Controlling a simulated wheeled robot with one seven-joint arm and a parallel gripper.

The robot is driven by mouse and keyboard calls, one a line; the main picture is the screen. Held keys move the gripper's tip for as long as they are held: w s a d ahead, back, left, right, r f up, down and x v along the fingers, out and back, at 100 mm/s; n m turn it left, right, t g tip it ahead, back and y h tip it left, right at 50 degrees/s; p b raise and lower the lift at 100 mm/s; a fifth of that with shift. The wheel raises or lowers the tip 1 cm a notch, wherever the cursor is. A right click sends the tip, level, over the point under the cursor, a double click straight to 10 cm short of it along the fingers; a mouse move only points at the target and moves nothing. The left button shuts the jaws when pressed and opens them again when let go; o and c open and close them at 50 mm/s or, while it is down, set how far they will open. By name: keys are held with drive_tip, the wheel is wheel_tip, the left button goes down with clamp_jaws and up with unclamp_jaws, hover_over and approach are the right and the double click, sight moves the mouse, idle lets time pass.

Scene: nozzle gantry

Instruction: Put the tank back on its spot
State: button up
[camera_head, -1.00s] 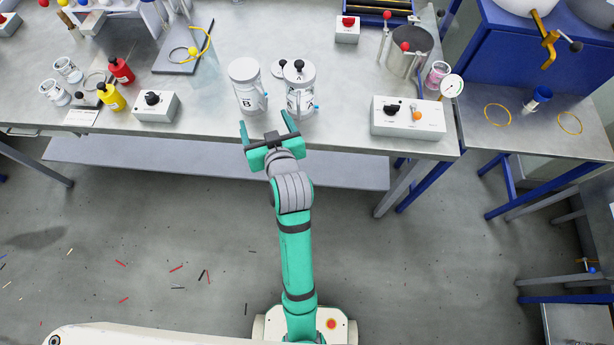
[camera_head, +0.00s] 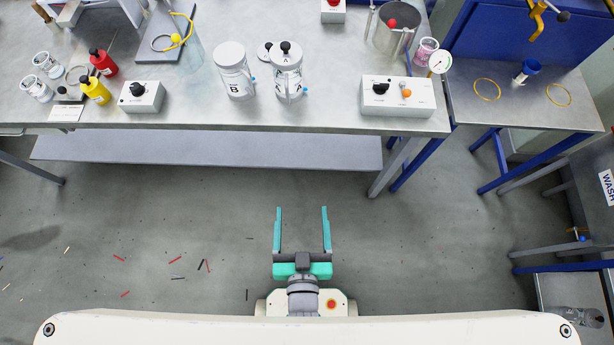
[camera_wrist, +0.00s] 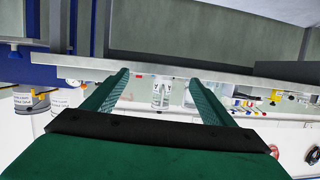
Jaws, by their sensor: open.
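Two white tanks stand upright side by side near the front edge of the metal bench. The tank marked B (camera_head: 234,72) is on the left, with a plain white top. The tank marked A (camera_head: 289,74) is on the right, with a black knob on top. My gripper (camera_head: 301,210) is open and empty, well in front of the bench and apart from both tanks. In the wrist view a labelled white tank (camera_wrist: 161,94) shows beyond the open fingers (camera_wrist: 157,79); I cannot tell which.
A control box (camera_head: 398,97) stands right of the tanks and a smaller one (camera_head: 141,96) left. Red (camera_head: 103,62) and yellow (camera_head: 96,90) bottles stand farther left. A side table (camera_head: 525,108) carries yellow rings. A low shelf (camera_head: 205,150) runs under the bench. The floor around my gripper is mostly clear.

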drive_tip(key=d+v, duration=0.1)
drive_tip(key=v, duration=0.6)
drive_tip(key=shift+s+r, duration=0.25)
drive_tip(key=shift+r, duration=0.15)
